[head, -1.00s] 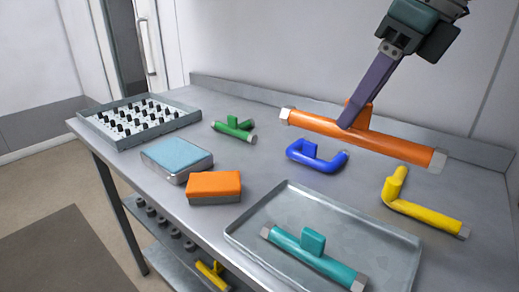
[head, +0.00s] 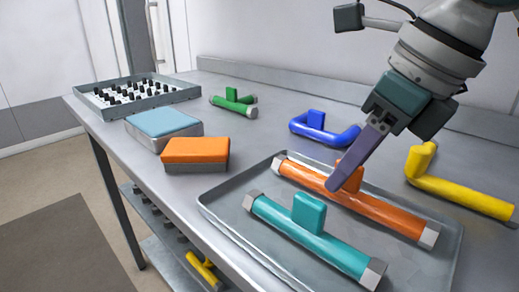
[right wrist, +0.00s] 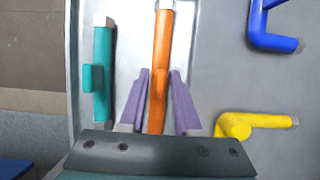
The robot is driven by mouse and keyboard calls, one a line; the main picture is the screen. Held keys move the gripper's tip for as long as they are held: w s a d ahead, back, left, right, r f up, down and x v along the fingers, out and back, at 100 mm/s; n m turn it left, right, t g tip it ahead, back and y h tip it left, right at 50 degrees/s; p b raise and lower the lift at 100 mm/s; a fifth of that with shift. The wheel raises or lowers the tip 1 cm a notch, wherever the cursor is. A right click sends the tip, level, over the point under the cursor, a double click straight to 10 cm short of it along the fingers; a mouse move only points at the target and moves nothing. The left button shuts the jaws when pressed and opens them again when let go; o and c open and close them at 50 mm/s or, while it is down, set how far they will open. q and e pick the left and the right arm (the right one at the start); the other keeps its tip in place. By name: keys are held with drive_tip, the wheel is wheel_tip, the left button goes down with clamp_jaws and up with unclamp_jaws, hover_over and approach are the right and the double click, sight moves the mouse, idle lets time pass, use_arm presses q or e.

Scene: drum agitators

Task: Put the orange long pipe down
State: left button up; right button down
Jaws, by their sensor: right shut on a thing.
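The orange long pipe (head: 390,213) is over the grey metal tray (head: 232,192), beside the teal pipe (head: 320,245) and roughly parallel to it. I cannot tell whether it touches the tray floor. My right gripper (head: 338,186) is shut on the orange pipe's upright handle. In the right wrist view, the orange pipe (right wrist: 163,35) runs between the two purple fingers, with the teal pipe (right wrist: 103,70) to its left. The fingers partly hide the handle in the head view. My left gripper is not in view.
A blue bent pipe (head: 318,132) and a yellow bent pipe (head: 460,195) lie behind and right of the tray. A green pipe (head: 233,103), an orange-topped box (head: 195,155), a blue-topped box (head: 163,128) and a peg tray (head: 135,97) stand to the left.

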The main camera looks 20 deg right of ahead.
drive_tip(key=shift+a+f, duration=0.1)
drive_tip(key=shift+a, duration=0.05)
drive_tip(key=c, duration=0.6)
unclamp_jaws()
drive_tip(key=shift+r, duration=0.35)
drive_tip(key=p+v, duration=0.1)
drive_tip(key=v, duration=1)
drive_tip(key=shift+s+d+r+p, duration=0.2)
drive_tip(key=shift+s+r+p, duration=0.1)
